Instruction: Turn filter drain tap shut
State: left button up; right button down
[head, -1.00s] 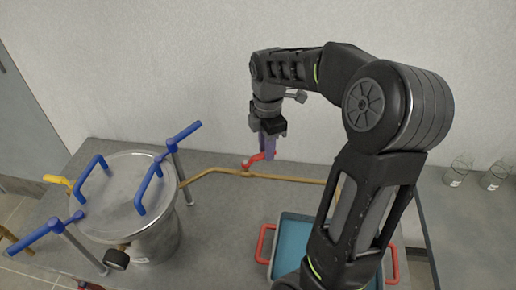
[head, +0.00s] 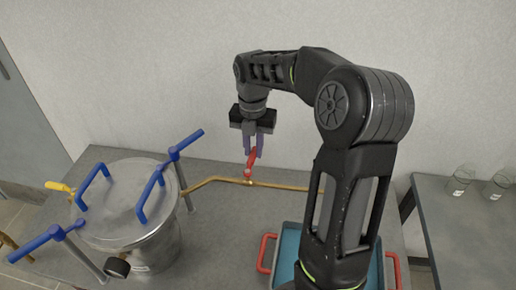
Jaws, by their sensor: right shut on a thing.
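The drain tap's red handle (head: 251,161) sits on the brass pipe (head: 215,180) that runs from the steel filter vessel (head: 160,246) to the right. My right gripper (head: 253,148) points down over the tap with its purple fingers shut on the red handle. The handle stands at an angle to the pipe, its free end up in the fingers. The exact contact is small in the view. My left gripper is not in view.
The filter vessel at the left has blue handles (head: 152,195) and blue clamp bars (head: 185,145). A blue tray (head: 290,243) with red handles (head: 265,252) stands at the front right, partly behind my arm. Glass beakers (head: 461,181) stand on the right table.

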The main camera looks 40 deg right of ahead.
aim_at(251, 152)
jog(key=shift+w+a+n, duration=0.15)
jog(key=shift+w+n, duration=0.1)
jog(key=shift+n, duration=0.25)
jog(key=c, duration=1.3)
grip_release()
notch_tip(251, 152, up, 8)
jog(key=shift+a+f+b, duration=0.1)
jog(key=shift+b, duration=0.25)
